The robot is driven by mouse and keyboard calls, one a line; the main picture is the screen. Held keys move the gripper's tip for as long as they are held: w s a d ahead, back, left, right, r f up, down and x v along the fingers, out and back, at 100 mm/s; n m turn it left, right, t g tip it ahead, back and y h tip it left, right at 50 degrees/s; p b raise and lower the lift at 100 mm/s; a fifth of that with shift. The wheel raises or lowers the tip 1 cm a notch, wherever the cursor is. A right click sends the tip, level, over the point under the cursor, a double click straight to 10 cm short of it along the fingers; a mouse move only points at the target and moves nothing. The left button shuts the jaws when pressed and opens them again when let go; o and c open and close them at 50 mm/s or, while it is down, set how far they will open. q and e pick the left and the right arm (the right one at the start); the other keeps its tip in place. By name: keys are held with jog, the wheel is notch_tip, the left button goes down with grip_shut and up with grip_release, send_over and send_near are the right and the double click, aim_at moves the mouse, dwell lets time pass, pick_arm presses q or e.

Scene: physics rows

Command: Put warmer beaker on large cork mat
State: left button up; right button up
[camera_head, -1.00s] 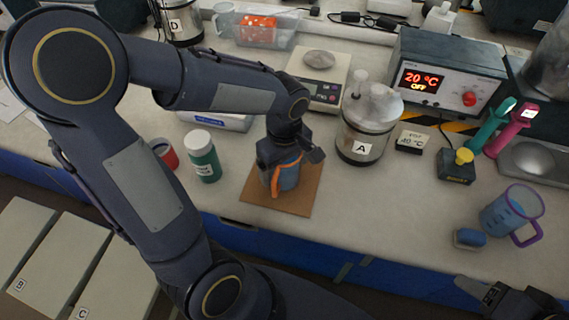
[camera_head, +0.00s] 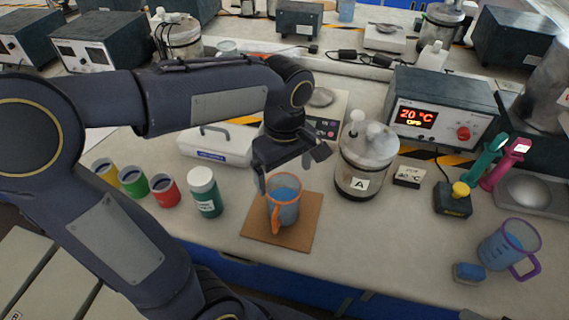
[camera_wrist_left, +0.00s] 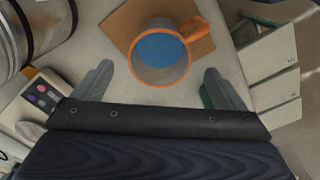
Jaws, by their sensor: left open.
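A beaker with an orange rim and handle (camera_head: 284,205), holding blue liquid, stands upright on the brown cork mat (camera_head: 303,235). My left gripper (camera_head: 290,172) is just above and behind this beaker, open. In the left wrist view the open fingers (camera_wrist_left: 158,84) are apart on either side, with the orange beaker (camera_wrist_left: 160,55) beyond them on the cork mat (camera_wrist_left: 118,32). A second beaker with a purple rim and handle (camera_head: 507,246), also with blue liquid, stands at the right of the bench. My right gripper is out of view.
A green-labelled bottle (camera_head: 205,192) and several coloured cups (camera_head: 164,190) stand left of the mat. Vessel A (camera_head: 365,160) is close on the right. A blue sponge-like block (camera_head: 469,272) lies by the purple beaker. The bench between mat and purple beaker is clear.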

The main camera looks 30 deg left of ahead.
pick_arm(q)
jog(key=s+f+m+t+h, duration=0.1)
jog(key=s+m+t+h, duration=0.2)
jog(key=s+m, duration=0.8)
jog(key=t, duration=0.2)
jog(key=shift+s+d+t+h, duration=0.3)
jog(key=shift+h, duration=0.1)
notch_tip(320, 180, up, 3)
jog(key=p, duration=0.3)
